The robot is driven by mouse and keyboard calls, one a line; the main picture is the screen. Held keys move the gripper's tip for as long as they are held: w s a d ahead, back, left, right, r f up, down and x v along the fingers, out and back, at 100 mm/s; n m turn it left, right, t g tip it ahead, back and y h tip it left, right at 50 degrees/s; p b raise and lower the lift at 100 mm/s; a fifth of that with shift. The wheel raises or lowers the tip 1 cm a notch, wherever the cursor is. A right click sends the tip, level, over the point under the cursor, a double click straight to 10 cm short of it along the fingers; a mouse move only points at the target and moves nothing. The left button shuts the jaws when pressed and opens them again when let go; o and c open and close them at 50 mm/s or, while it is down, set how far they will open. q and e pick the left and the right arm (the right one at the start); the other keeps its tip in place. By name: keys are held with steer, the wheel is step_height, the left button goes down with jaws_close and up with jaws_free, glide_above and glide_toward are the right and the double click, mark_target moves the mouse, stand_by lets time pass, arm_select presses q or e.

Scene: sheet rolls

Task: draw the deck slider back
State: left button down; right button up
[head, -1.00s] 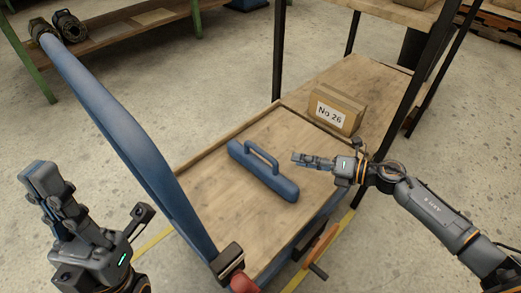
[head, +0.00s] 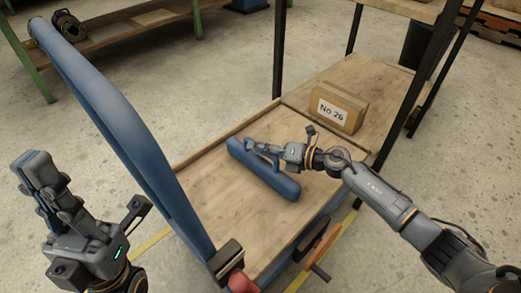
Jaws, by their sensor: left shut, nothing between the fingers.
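The deck slider is a blue bar (head: 284,184) with a raised handle, lying slantwise on the wooden deck (head: 222,208) of a cart. My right gripper (head: 256,146) is at the slider's handle, its fingers over the handle's far end and hiding most of it. I cannot tell whether the fingers close around the handle or only lie over it. My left gripper (head: 36,164) is shut and empty, raised at the far left, outside the cart's blue push bar and well apart from the slider.
A cardboard box (head: 339,107) marked "No 26" stands on the wooden surface behind the slider. The blue push bar (head: 128,128) rises along the left side. Dark posts (head: 279,50) stand at the back. Deck in front of the slider is clear.

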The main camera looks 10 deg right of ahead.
jaws_close()
steer(key=shift+a, duration=0.1)
